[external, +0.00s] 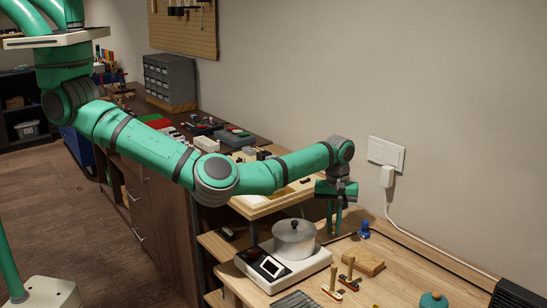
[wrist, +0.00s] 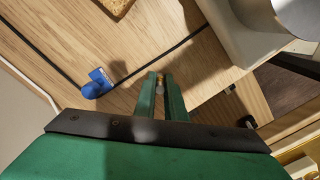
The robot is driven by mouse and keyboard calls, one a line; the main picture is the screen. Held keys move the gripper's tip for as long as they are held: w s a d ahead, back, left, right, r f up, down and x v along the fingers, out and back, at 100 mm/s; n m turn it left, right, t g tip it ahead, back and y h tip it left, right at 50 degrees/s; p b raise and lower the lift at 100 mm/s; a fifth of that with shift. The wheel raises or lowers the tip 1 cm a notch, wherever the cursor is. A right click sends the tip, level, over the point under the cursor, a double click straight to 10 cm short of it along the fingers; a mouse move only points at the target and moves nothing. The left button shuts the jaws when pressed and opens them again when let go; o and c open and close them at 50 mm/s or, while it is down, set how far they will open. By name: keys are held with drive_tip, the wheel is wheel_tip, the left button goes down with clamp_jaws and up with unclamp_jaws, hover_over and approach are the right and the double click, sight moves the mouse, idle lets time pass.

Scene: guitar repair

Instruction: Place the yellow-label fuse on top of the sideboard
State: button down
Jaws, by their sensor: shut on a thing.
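My gripper (external: 334,230) points down over the light wood bench, right of the metal pot. In the wrist view its two green fingers (wrist: 160,78) are nearly together, shut on a small pale, brass-coloured thing (wrist: 160,88), which looks like the fuse. Its label colour is too small to make out, and the fingers hide most of it. In the external view the fuse cannot be made out. The dark wood sideboard (external: 158,215) stands at left along the wall, its top crowded toward the near end.
A metal pot (external: 294,238) sits on a white scale-like device (external: 285,267) beside my gripper. A cork block (external: 363,262), a blue object (external: 364,229) and wooden-handled stamps (external: 349,274) are on the bench. A grey drawer cabinet (external: 170,80) stands on the sideboard. A white cable (external: 430,246) runs along the wall.

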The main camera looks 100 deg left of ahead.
drive_tip(key=shift+f, duration=0.2)
drive_tip(key=c, duration=1.8)
unclamp_jaws()
drive_tip(key=r, duration=1)
drive_tip(key=shift+w+r, duration=0.15)
drive_tip(key=shift+w, duration=0.05)
drive_tip(key=shift+o, duration=0.4)
drive_tip(key=shift+r, duration=0.3)
